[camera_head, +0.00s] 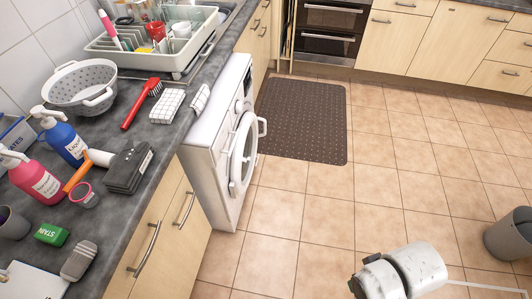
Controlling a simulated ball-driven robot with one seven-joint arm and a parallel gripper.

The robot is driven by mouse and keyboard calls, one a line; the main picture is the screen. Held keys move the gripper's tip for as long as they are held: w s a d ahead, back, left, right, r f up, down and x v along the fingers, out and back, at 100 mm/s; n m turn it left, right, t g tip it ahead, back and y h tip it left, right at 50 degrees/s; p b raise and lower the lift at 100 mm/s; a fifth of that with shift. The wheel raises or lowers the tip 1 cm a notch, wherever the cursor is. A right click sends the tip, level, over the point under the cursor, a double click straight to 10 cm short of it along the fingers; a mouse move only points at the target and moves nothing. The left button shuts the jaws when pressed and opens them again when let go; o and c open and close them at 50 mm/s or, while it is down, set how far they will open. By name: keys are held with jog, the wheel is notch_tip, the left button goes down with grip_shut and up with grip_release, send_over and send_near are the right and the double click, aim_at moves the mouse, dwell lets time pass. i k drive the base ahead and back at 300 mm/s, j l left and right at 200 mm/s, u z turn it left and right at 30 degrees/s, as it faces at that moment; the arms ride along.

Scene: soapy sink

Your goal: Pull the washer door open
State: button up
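The white washer (212,150) stands under the dark worktop, left of the picture's middle, with its front facing right. Its round white door (242,152) is seen at a steep angle and looks shut or nearly so; I cannot tell if there is a small gap. A white and grey part of my own arm shows at the bottom, right of the middle, well apart from the washer. My gripper's fingers are not in view.
The tiled floor (300,215) in front of the washer is clear. A dark mat (305,120) lies beyond the door. A grey bin (508,237) stands at the right edge. The worktop (110,215) holds soap bottles, a colander (82,88) and a dish rack (165,55).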

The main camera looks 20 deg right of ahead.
aim_at(238, 185)
jog(key=i+l+z, duration=0.1)
jog(key=i+l, duration=0.15)
jog(key=i, duration=0.3)
jog(key=i+l, duration=0.2)
jog(key=i, duration=0.3)
jog(key=i+l+z, duration=0.15)
jog(key=i, duration=0.4)
jog(key=i+l+z, duration=0.1)
jog(key=i, duration=0.45)
jog(key=l, duration=0.1)
